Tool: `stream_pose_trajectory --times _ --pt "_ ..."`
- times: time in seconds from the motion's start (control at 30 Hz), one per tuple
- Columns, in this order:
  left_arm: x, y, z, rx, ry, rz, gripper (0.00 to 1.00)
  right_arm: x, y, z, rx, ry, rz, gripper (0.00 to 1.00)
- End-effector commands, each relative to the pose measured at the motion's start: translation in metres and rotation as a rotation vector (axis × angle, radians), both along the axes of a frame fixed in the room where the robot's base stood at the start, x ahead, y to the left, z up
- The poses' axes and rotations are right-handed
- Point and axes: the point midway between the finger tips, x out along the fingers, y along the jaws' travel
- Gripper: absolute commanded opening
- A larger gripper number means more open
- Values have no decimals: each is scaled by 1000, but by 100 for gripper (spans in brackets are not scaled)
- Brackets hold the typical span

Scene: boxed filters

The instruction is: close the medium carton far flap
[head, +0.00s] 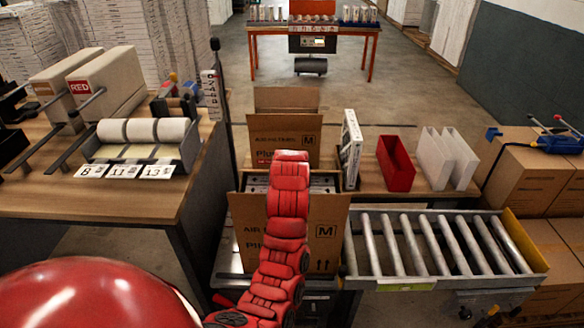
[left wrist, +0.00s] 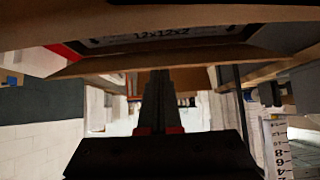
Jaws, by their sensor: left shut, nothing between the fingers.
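The medium carton (head: 327,215), brown and marked M, stands open below the middle of the head view, with white filter boxes inside. A brown upright panel (head: 310,137), also marked M, rises behind its opening, with a plain panel above it. I cannot tell whether these are the far flap or another carton. My left arm reaches over the carton and hides my left gripper's fingertips in the head view. In the left wrist view my left gripper (left wrist: 160,82) is shut and empty, in front of a brown cardboard strip (left wrist: 100,66); contact is unclear. My right gripper is out of view.
A roller conveyor (head: 440,245) lies right of the carton. A red bin (head: 395,163) and white boxes (head: 447,158) stand behind the rollers. A wooden table (head: 130,200) with labelled rolls and a dark post (head: 225,110) stand on the left.

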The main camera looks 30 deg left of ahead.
Motion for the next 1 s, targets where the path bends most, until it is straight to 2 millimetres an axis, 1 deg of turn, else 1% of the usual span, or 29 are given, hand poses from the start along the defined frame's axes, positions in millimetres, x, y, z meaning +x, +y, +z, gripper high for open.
stream_pose_trajectory --times 0.03,0.1,0.4,1.0 --pt "-2 -2 -7 2 -3 -1 0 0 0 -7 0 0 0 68" --pt "-5 -5 -13 19 -31 -3 0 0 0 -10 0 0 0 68" --pt "-10 -7 -17 63 -102 -1 0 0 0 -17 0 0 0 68" --pt "-9 -6 -17 69 -113 0 0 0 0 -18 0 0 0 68"
